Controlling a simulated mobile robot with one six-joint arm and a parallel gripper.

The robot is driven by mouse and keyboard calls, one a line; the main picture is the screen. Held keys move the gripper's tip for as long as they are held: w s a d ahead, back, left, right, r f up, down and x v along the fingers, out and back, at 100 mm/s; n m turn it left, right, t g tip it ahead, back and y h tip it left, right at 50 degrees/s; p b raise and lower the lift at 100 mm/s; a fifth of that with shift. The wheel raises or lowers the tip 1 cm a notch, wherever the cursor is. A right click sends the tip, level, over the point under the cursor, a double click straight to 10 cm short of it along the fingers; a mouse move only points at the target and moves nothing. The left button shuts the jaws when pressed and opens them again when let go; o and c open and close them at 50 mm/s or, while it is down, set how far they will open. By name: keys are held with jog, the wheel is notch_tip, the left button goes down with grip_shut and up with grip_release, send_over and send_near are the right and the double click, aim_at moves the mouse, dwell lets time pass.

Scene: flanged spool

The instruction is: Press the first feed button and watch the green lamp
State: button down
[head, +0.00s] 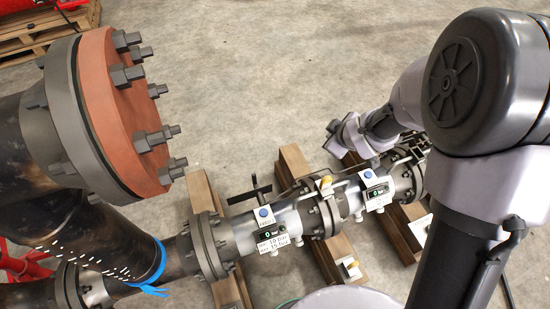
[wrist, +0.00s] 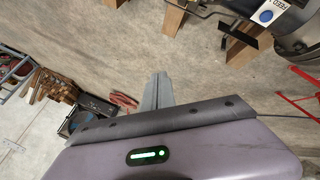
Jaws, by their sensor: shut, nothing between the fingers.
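Two round blue buttons sit on pale housings along the flanged pipe: the nearer button (head: 264,212) and the farther button (head: 370,174). Each has a small display beside it with green digits that look like 0. One blue button (wrist: 266,16) with a FEED label shows at the top right of the wrist view; I cannot tell which one. My gripper (wrist: 157,92) is shut and empty, over bare floor and apart from that button. In the head view my gripper (head: 347,137) is beyond the pipe, its fingertips hard to make out. I cannot make out a lit green lamp on the pipe.
A large pipe with a red-brown bolted flange (head: 110,110) rises at the left. Wooden beams (head: 318,235) support the pipe. A white label (head: 272,243) reads roughly 10 and 15 bar. A black lever (head: 253,192) sticks up beside the nearer button. The concrete floor behind is open.

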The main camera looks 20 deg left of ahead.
jog(key=s+a+f+n+g+y, duration=0.25)
jog(key=a+f+n, duration=0.35)
jog(key=a+f, duration=0.45)
jog(key=n+g+y, duration=0.3)
jog(key=n+y, duration=0.1)
jog(key=n, duration=0.1)
send_over(266, 214)
notch_tip(266, 214, down, 13)
jog(key=shift+w+h, duration=0.1)
jog(key=shift+h, duration=0.15)
notch_tip(266, 214, down, 9)
jog(key=b, duration=0.6)
jog(key=shift+r+b, duration=0.1)
jog(key=shift+b, duration=0.2)
jog(key=shift+f+b, duration=0.35)
jog(key=shift+b, duration=0.05)
